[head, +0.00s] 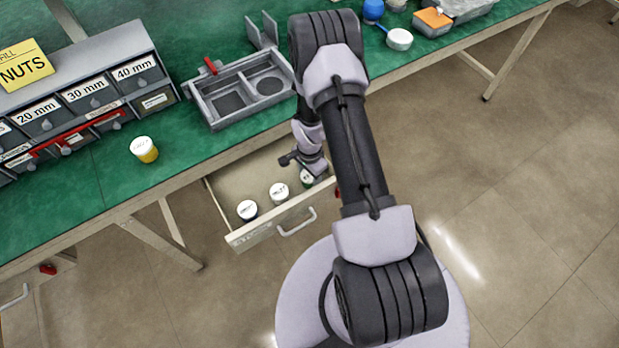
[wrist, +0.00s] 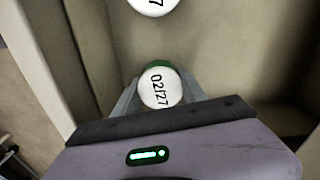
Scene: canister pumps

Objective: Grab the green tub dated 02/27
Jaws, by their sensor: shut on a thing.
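The green tub (wrist: 160,88) has a white lid reading 02/27 in the wrist view. My gripper (wrist: 160,100) is shut on it, with a finger on each side of the tub. In the head view the same green tub (head: 307,179) is at the right end of the open drawer (head: 235,236), partly covered by my gripper (head: 306,170). I cannot tell whether the tub still touches the drawer floor.
Two more white-lidded tubs stand in the drawer, a middle one (head: 279,192) and a dark one (head: 247,210) at left. A yellow tub (head: 144,149) stands on the green bench near a grey tray (head: 241,88) and a nuts drawer cabinet (head: 85,85).

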